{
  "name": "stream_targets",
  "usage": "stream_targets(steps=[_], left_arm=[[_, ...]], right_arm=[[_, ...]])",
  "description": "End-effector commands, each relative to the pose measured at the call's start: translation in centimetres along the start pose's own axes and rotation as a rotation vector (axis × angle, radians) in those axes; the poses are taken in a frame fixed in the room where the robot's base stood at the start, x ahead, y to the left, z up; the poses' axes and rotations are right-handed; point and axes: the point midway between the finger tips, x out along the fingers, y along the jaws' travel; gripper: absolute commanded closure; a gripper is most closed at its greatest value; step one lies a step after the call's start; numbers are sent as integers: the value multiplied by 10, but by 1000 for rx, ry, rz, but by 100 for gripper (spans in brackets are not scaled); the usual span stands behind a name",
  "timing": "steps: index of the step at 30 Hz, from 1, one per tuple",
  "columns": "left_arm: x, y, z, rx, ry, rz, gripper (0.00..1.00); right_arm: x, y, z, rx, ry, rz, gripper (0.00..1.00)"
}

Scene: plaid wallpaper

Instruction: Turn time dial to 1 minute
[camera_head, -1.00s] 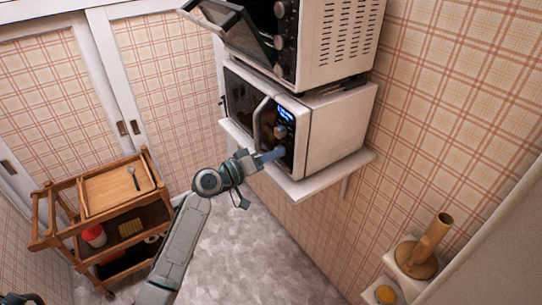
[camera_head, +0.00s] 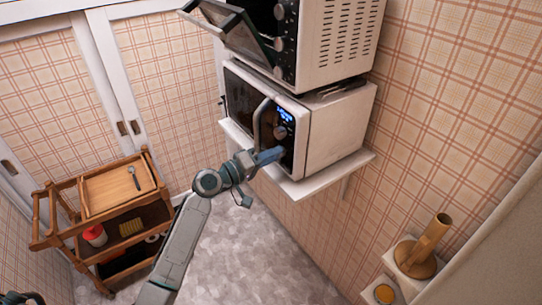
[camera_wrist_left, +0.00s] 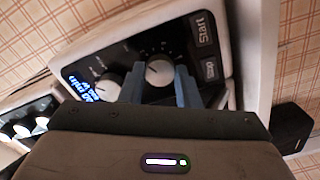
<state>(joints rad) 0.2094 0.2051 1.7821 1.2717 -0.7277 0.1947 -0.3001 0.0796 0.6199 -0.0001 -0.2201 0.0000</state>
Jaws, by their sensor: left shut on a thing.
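The white microwave (camera_head: 335,130) stands on a wall shelf, with a lit blue display (camera_head: 285,114) on its dark control panel. My left gripper (camera_head: 280,152) reaches the lower part of that panel. In the left wrist view, its two blue fingers (camera_wrist_left: 160,86) stand either side of a round silver-white dial (camera_wrist_left: 159,71) with marks around it and are shut on it. A second round dial (camera_wrist_left: 107,89) sits beside it, nearer the display, and is free. The markings are too small to read. Start (camera_wrist_left: 204,28) and a second button (camera_wrist_left: 209,70) lie beyond the held dial.
An oven (camera_head: 340,40) with its door (camera_head: 228,25) hanging open stands right above the microwave. The microwave's handle (camera_head: 262,122) is beside the panel. A wooden trolley (camera_head: 115,190) stands at left.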

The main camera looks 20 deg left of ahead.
Motion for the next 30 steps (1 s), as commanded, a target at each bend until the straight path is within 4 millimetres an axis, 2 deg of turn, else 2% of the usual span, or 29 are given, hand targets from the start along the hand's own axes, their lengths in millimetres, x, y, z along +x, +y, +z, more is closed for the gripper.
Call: stream_targets(steps=[3,4,6,7,15,19,30], left_arm=[[0,0,0,0,-1,-1,93],[0,0,0,0,-1,-1,65],[0,0,0,0,0,-1,51],[0,0,0,1,0,-1,49],[-1,0,0,1,0,-1,49],[-9,-3,0,4,0,-2,49],[-71,-5,2,6,-2,-4,49]], right_arm=[[0,0,0,0,0,0,64],[0,0,0,0,0,0,64],[0,0,0,0,0,0,64],[0,0,0,0,0,0,64],[0,0,0,0,0,0,64],[6,0,0,0,1,0,64],[34,-2,3,0,1,1,64]])
